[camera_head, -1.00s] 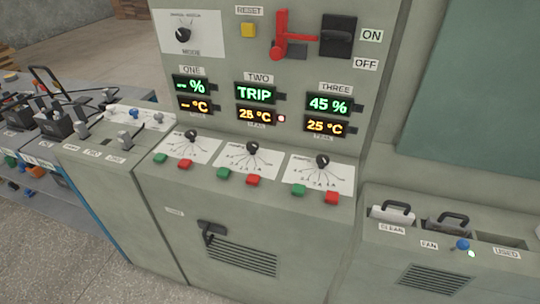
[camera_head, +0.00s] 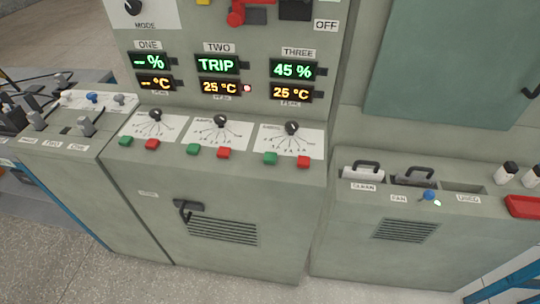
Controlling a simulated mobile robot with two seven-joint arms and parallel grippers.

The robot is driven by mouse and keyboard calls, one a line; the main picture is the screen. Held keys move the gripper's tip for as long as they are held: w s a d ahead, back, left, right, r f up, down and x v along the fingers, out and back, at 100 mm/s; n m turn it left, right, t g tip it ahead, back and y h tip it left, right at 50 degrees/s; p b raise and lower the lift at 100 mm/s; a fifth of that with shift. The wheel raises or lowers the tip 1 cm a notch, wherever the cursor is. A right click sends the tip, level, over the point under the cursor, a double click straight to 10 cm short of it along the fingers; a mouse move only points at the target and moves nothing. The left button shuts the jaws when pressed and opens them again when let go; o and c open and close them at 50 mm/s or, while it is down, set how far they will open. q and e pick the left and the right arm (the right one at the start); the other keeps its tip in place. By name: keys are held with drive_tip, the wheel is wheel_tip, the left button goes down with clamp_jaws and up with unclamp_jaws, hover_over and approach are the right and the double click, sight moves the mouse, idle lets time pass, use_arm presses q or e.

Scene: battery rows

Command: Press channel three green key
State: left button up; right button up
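The channel three green key (camera_head: 270,159) sits on the sloped console, left of the channel three red key (camera_head: 303,162). Both lie below a dial (camera_head: 292,128) on a white scale plate. Above, the channel three displays read 45 % (camera_head: 293,70) and 25 °C (camera_head: 291,92). Channel two shows TRIP (camera_head: 217,64) with a lit red lamp (camera_head: 247,88) beside it. Channel one shows dashes (camera_head: 150,62). Green and red keys for channels one and two lie further left. Neither of my grippers is in view.
A lower cabinet at right holds dark-handled blocks (camera_head: 413,176) in slots, a blue knob (camera_head: 429,195) and a red object (camera_head: 524,206). A latch handle (camera_head: 187,210) sticks out of the console front. Toggle switches (camera_head: 86,126) stand at left. Floor in front is clear.

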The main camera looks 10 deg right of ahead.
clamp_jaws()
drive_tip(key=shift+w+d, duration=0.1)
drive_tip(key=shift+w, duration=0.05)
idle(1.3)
